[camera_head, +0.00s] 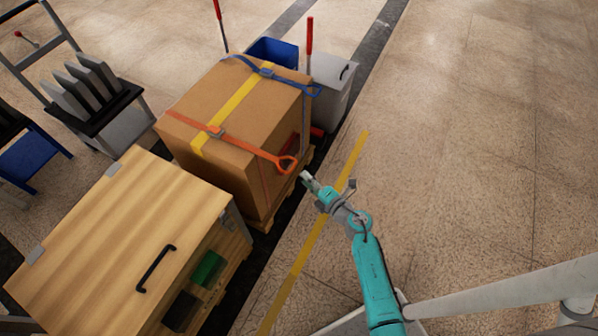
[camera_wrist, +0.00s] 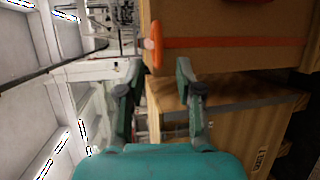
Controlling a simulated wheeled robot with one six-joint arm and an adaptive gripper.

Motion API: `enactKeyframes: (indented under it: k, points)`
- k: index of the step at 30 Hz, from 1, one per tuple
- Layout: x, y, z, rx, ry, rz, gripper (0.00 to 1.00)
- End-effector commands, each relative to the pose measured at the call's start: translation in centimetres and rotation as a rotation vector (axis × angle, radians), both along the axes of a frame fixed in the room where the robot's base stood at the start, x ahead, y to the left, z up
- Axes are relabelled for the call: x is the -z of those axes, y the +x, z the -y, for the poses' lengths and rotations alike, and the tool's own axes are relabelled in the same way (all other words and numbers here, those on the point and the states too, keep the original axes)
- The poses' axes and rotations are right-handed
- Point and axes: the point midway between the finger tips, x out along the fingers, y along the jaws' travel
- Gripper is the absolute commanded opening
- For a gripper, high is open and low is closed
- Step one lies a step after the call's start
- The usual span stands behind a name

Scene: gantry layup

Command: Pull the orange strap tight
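The orange strap (camera_head: 245,147) crosses the top of a large brown cardboard box (camera_head: 240,100). Its loop handle (camera_head: 286,165) sticks out past the box's right edge. A buckle (camera_head: 215,132) sits where it crosses the yellow band. My gripper (camera_head: 307,180) is just right of and below the handle, apart from it. In the wrist view my gripper (camera_wrist: 159,72) is open and empty, its fingers spread. The handle (camera_wrist: 154,46) appears edge-on beyond the fingertips, between them, with the strap (camera_wrist: 235,42) running right along the box.
A blue strap (camera_head: 290,78) with its own handle (camera_head: 316,91) lies across the box's far end. A wooden cabinet (camera_head: 110,235) stands in front. Blue (camera_head: 268,52) and grey (camera_head: 335,95) bins stand behind. Floor right of the yellow line (camera_head: 300,262) is largely clear.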

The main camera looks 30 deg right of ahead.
Motion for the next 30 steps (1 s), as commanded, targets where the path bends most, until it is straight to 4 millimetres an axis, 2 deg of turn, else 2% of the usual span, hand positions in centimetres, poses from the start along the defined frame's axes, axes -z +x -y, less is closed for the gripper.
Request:
enactKeyframes:
  k: [3,9,30]
  points:
    - [-0.3,-2.0,0.5,0.003,0.000,-0.001,0.36]
    - [-0.7,-3.7,0.9,0.001,0.000,0.000,0.36]
    - [-0.8,-4.3,0.8,0.001,0.007,0.001,0.36]
